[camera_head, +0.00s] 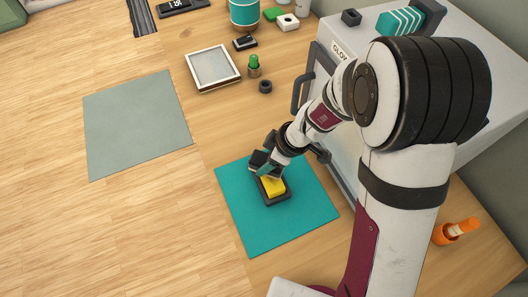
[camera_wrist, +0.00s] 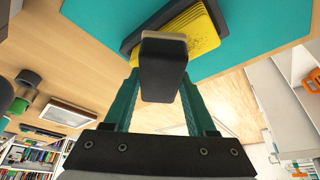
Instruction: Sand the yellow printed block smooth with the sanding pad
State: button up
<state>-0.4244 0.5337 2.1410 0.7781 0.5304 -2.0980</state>
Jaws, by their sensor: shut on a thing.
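The yellow printed block (camera_head: 274,187) sits in a dark holder (camera_head: 284,197) on the teal mat (camera_head: 305,210). Its ridged yellow surface also shows at the top of the wrist view (camera_wrist: 207,32). My gripper (camera_head: 265,166) is just above the block's far side in the head view. In the wrist view its teal fingers (camera_wrist: 160,98) are shut on the sanding pad (camera_wrist: 163,72), a dark block with a tan layer at its far end. The tan end overlaps the yellow block; I cannot tell if they touch. The pad hides part of the block.
A grey box cabinet (camera_head: 335,42) with a dark handle stands close right of the mat. A shallow framed tray (camera_head: 233,84), a green-topped small pot (camera_head: 254,67) and a black ring (camera_head: 265,86) lie beyond. An orange item (camera_head: 452,231) stands at right. The grey mat (camera_head: 135,120) is clear.

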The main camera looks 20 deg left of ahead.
jog(key=shift+s+d, duration=2.05)
jog(key=shift+s, duration=0.25)
notch_tip(320, 180, up, 8)
jog(key=shift+d, duration=0.15)
send_over(269, 183)
jog(key=d, duration=0.2)
jog(key=shift+a+f, duration=0.2)
jog(key=shift+f, duration=3.05)
jog(key=shift+f, duration=0.85)
